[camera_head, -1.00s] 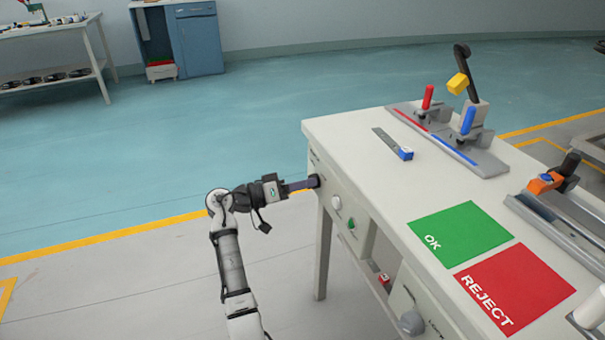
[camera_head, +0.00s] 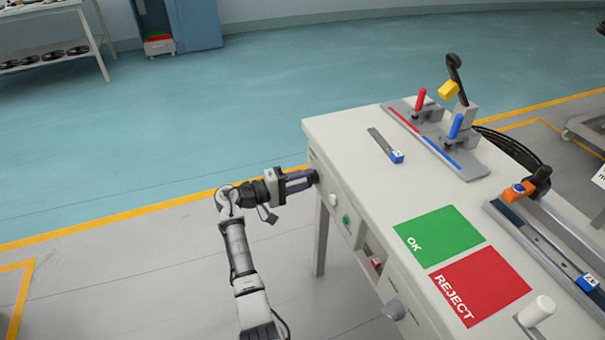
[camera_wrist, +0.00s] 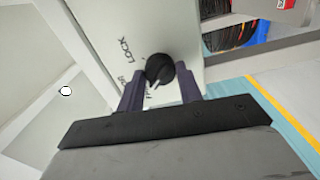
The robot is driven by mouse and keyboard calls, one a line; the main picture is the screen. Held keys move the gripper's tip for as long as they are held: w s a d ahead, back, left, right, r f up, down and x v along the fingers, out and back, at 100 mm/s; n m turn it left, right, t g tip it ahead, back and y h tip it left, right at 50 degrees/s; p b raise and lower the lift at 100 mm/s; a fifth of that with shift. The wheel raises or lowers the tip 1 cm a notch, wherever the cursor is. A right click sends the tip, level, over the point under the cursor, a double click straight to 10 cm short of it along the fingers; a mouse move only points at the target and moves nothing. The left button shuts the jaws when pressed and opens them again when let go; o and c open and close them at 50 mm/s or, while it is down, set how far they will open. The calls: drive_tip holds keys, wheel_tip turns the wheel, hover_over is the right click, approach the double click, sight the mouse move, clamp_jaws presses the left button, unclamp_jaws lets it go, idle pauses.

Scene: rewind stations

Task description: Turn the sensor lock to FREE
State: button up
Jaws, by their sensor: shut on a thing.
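The sensor lock is a round black knob (camera_wrist: 160,70) on the pale front panel of the bench, with the word LOCK printed beside it in the wrist view. Other lettering near the knob is partly hidden by a finger. A light pointer line shows on the knob, aimed toward my gripper's side. My gripper (camera_wrist: 160,92) has a dark finger on each side of the knob and is shut on it. In the head view my gripper (camera_head: 312,177) reaches the bench's far left corner from the left, and the knob is mostly hidden there.
The white bench (camera_head: 350,135) carries a green OK mat (camera_head: 438,236), a red REJECT mat (camera_head: 479,285) and a blue-ended strip (camera_head: 385,145). A green button (camera_head: 346,218) and a grey knob (camera_head: 393,309) sit along its front. The floor left of the bench is clear.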

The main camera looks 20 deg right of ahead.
drive_tip(key=shift+n+p, duration=0.3)
drive_tip(key=shift+n, duration=0.1)
drive_tip(key=o, duration=1)
drive_tip(key=a, duration=0.4)
drive_tip(key=a+b, duration=0.1)
drive_tip(key=a, duration=0.9)
drive_tip(key=shift+s+b, duration=0.25)
drive_tip(key=shift+b, duration=0.1)
